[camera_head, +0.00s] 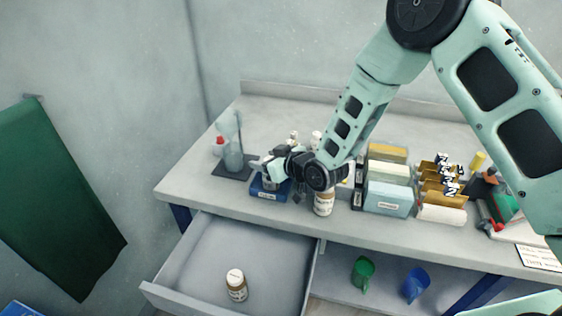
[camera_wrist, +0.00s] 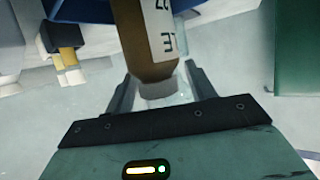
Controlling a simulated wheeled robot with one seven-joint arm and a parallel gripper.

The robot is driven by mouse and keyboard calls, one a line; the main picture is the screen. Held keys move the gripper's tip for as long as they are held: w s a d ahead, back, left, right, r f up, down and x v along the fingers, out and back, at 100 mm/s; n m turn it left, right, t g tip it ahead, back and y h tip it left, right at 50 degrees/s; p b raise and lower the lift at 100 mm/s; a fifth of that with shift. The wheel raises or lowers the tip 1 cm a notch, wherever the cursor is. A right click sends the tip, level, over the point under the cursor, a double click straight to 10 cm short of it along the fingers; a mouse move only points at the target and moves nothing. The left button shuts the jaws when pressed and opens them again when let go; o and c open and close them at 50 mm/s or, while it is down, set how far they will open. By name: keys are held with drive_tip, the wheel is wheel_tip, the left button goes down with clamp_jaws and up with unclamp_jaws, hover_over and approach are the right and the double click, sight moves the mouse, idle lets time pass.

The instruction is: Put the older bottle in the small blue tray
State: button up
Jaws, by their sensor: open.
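A brown bottle with a white cap and label (camera_head: 324,203) stands upright near the bench's front edge. A similar bottle (camera_head: 236,287) stands in the open drawer. Their label text is too small to read. The small blue tray (camera_head: 265,192) sits on the bench, left of the first bottle and partly hidden by my arm. My gripper (camera_head: 298,190) is low over the bench, between tray and bottle. In the wrist view, my open gripper (camera_wrist: 161,82) has a brown bottle with a white label (camera_wrist: 156,45) between its fingers; I cannot tell whether they touch.
The open grey drawer (camera_head: 185,254) juts out below the bench. Boxes (camera_head: 388,198) stand right of the bottle. A stand with a clear vessel (camera_head: 232,157) is at the left. Green (camera_head: 362,272) and blue (camera_head: 415,285) scoop-like containers lie on the shelf below.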

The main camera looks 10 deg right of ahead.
drive_tip(key=b+v, duration=0.2)
drive_tip(key=v, duration=0.9)
drive_tip(key=s+d+r+g+h, duration=0.1)
drive_tip(key=s+r+g+h, duration=0.1)
drive_tip(key=s, duration=0.8)
drive_tip(key=s+d+r+g+h, duration=0.2)
drive_tip(key=s+g, duration=0.3)
drive_tip(key=s, duration=0.5)
drive_tip(key=s+d+r+g+h, duration=0.1)
drive_tip(key=s+r+g+h, duration=0.2)
drive_tip(key=s, duration=0.7)
drive_tip(key=shift+d+r+g+h, duration=0.2)
drive_tip(key=shift+r+g+h, duration=0.05)
drive_tip(key=shift+g+h, duration=0.05)
